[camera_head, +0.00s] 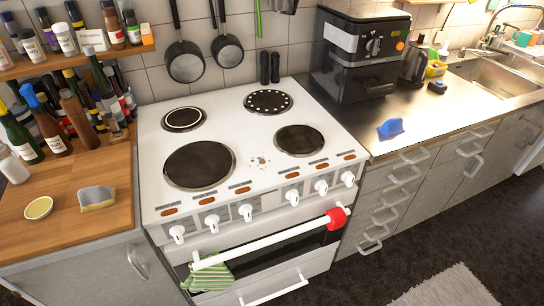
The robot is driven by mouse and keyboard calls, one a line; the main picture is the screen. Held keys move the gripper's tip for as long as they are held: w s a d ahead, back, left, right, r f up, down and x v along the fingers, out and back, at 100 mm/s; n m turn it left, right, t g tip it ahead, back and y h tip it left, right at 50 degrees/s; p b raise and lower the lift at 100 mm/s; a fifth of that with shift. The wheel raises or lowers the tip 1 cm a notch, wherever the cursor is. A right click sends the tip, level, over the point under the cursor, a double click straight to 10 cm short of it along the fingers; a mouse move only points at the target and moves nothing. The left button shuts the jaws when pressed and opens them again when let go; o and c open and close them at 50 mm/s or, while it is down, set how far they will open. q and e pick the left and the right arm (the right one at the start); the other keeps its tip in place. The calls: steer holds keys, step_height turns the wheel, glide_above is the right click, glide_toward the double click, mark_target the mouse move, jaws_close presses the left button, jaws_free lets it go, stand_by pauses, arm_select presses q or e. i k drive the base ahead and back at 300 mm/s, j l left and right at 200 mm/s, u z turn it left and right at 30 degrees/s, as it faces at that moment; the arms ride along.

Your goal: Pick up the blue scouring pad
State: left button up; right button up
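A small bright blue thing (390,128), which looks like the blue scouring pad, lies on the steel counter (440,122) right of the cooker, near the counter's front edge. Its upper part stands up from a flatter base; its exact shape is too small to tell. Nothing covers it, and there is bare steel around it. Neither of my grippers shows in the head view.
A black coffee machine (352,60) stands behind the pad. A small dark thing (437,87) lies near the sink (497,77).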

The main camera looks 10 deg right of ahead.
mark_target(393, 127)
steer(key=i+l+u, duration=0.1)
steer(key=l, duration=0.55)
steer(key=l+u, duration=0.1)
steer(key=l, duration=0.55)
